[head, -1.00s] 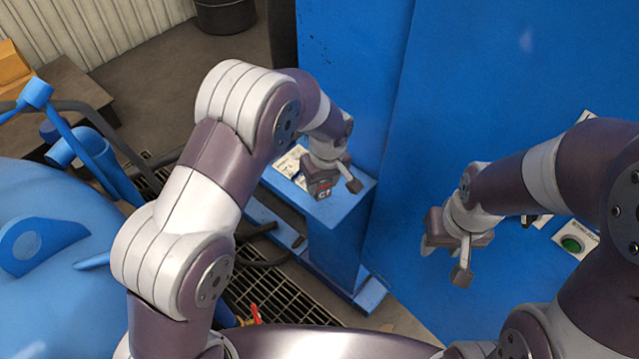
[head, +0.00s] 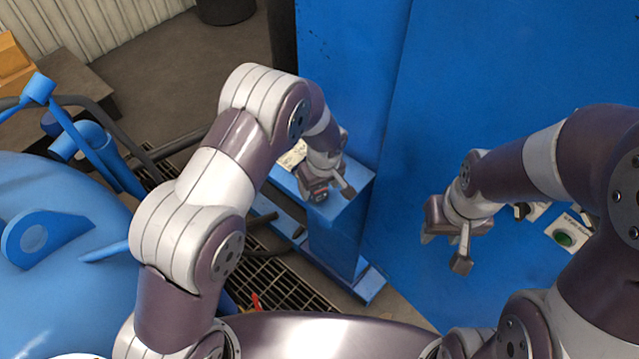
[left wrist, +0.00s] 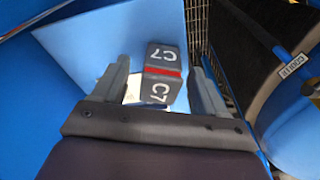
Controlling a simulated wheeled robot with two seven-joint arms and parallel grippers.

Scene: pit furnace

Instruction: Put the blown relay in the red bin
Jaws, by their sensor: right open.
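A dark relay (left wrist: 163,70) marked "C7" with a red band sits on the blue shelf (left wrist: 95,45) in the left wrist view. In the head view the relay (head: 318,195) is partly hidden by my left gripper (head: 326,190). In the left wrist view my left gripper (left wrist: 162,88) is open, with a finger on each side of the relay and narrow gaps showing. My right gripper (head: 445,250) is open and empty in front of the blue cabinet. No red bin is visible in these views.
The blue cabinet (head: 480,70) rises behind the shelf. A white paper (head: 290,158) lies on the shelf. A green button (head: 565,238) is at the right. A blue rounded vessel (head: 50,270) fills the left, near a floor grating (head: 280,285).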

